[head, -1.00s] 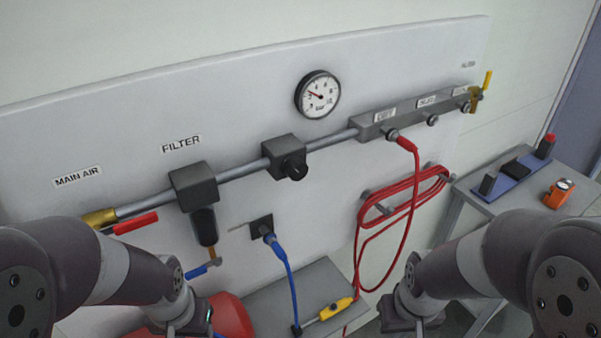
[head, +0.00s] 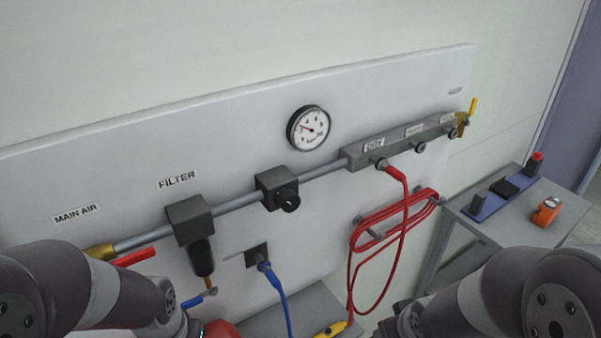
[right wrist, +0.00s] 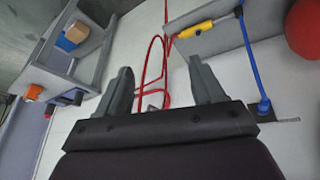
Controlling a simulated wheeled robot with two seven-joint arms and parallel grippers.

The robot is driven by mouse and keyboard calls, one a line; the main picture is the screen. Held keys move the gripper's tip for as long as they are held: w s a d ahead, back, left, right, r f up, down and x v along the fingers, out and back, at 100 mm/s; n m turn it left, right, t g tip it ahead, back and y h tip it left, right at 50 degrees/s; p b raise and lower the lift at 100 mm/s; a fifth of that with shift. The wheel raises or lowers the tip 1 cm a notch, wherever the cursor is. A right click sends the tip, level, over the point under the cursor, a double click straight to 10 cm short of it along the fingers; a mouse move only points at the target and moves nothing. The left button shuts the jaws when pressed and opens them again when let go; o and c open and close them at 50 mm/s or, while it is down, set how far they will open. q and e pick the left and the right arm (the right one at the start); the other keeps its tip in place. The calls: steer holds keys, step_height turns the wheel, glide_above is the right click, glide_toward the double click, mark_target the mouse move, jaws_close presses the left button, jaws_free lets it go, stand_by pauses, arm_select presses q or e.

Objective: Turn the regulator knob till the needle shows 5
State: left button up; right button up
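The regulator (head: 275,187) is a dark block on the grey pipe, with a black round knob (head: 289,198) on its front. The pressure gauge (head: 308,128) is a white dial with a black rim above the pipe, to the knob's upper right. Its red needle points to the upper left; the numbers are too small to read surely. My right gripper (right wrist: 165,85) is open and empty in the right wrist view, its two fingers apart. My left gripper lies at the lower edge of the head view, its fingers out of sight. Neither arm touches the knob.
A filter (head: 190,220) hangs left of the regulator, beside a red-handled main valve (head: 135,257). A manifold (head: 400,143) with a red hose (head: 403,220) is at right. A blue hose (head: 277,290) hangs below. A side table (head: 480,232) stands at right.

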steer(key=w+a+r+n+t+y, duration=0.3)
steer(key=w+a+r+t, duration=0.2)
steer(key=w+r+t, duration=0.15)
steer(key=n+t+y+p, duration=0.1)
steer(key=n+t+y, duration=0.25)
steer(key=y, duration=0.35)
glide_toward(292, 204)
steer(key=p+x, duration=0.4)
steer(key=x, duration=0.3)
steer(key=shift+w+a+r, duration=0.1)
steer(key=shift+w+a, duration=0.05)
steer(key=shift+w, duration=0.05)
steer(key=shift+w+a, duration=0.2)
steer(key=shift+w, duration=0.05)
arm_select(q)
step_height(292, 204, up, 6)
arm_select(e)
steer(key=shift+m, duration=0.25)
steer(key=c, duration=1.1)
